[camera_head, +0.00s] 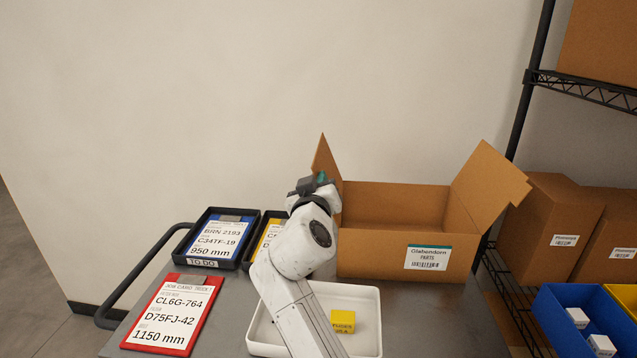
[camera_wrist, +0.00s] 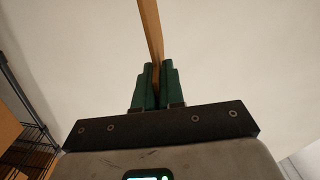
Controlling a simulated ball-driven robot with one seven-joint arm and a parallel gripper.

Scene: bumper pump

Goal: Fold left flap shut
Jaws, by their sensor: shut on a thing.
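An open cardboard box (camera_head: 375,213) with a white label stands on the cart top. Its left flap (camera_head: 326,158) stands up, tilted slightly outward, at the box's left side; its lower part is partly hidden by my arm. My gripper (camera_head: 321,179) is at this flap in the head view. In the wrist view my gripper (camera_wrist: 155,85) has its green fingers closed on both sides of the flap's thin edge (camera_wrist: 151,35). The box's right flap (camera_head: 487,190) leans outward to the right, open.
A white tray (camera_head: 369,347) with a yellow box (camera_head: 342,320) lies in front of the box, under my arm. Shelving with boxes (camera_head: 553,228) and a blue bin (camera_head: 560,325) stands at right.

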